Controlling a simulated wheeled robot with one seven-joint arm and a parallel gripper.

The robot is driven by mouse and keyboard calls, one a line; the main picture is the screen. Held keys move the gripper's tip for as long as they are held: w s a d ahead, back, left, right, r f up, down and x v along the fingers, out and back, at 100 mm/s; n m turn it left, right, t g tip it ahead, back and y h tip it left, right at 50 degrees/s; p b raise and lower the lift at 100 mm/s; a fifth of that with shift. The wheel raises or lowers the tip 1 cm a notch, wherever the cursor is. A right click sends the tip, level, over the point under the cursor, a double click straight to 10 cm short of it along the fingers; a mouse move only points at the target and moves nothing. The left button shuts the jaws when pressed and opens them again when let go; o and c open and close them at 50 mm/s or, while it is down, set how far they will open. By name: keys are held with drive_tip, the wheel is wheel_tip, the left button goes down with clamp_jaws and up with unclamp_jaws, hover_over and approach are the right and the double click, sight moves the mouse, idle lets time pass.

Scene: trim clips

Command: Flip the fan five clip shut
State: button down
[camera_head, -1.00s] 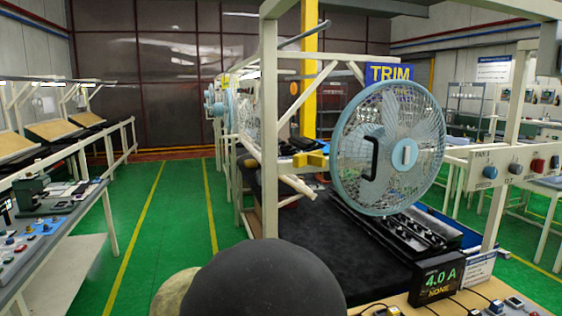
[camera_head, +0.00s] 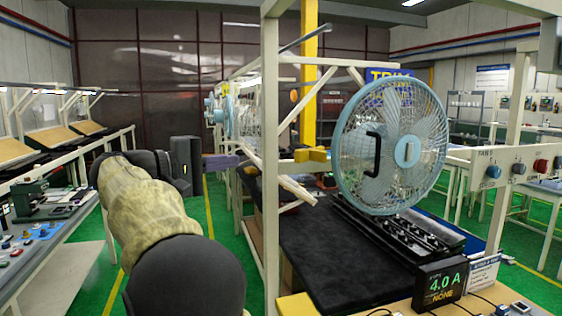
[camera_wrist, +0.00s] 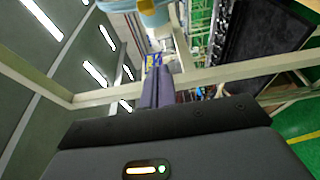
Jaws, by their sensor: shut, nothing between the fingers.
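The nearest fan (camera_head: 393,147) is pale blue with a round wire guard and a dark handle on its front. It stands in the frame on a black tray. I cannot pick out a clip marked five in either view. The row of farther fans (camera_head: 226,110) is small and partly hidden behind frame posts. My gripper (camera_head: 237,161) is held out to the left of the near post, pointing right toward the white frame of the fan row. In the wrist view its two purple-grey fingers (camera_wrist: 157,88) are together with nothing between them.
A tall white post (camera_head: 271,200) stands between my gripper and the nearest fan. A yellow block (camera_head: 314,156) sits on the frame to its right. A black display (camera_head: 441,286) reads 4.0 A and NONE. A white bar (camera_wrist: 220,72) crosses the wrist view. A green aisle lies left.

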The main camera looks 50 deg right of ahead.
sight(317, 155)
drive_tip(key=shift+s+r+g, duration=0.2)
drive_tip(key=shift+r+g, duration=0.1)
drive_tip(key=shift+r, duration=0.1)
drive_tip(key=s+d+p, duration=0.5)
drive_tip(key=s+d, duration=0.1)
drive_tip(key=d, duration=0.4)
drive_tip(key=shift+a+f, duration=0.1)
drive_tip(key=shift+a, duration=0.1)
idle(0.6)
drive_tip(key=shift+t, duration=0.4)
